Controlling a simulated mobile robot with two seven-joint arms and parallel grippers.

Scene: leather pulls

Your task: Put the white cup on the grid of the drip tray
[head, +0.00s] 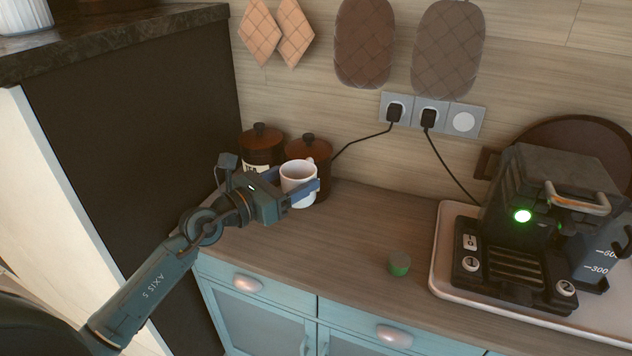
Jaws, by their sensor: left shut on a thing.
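The white cup (297,174) is upright at the left end of the counter, in front of the brown canisters. My left gripper (302,190) comes in from the left and is shut on the cup, with a blue finger showing along its right side. I cannot tell whether the cup's base touches the counter. The drip tray's grid (517,267) is a set of dark slats at the front of the black coffee machine (545,200), well to the right of the cup. The grid looks empty. My right gripper is not in view.
Two brown lidded canisters (262,146) stand close behind the cup. A small green-sided round object (399,263) sits on the counter (345,235) between cup and machine. The machine stands on a pale tray (447,225). Black cords hang from the wall sockets (432,113).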

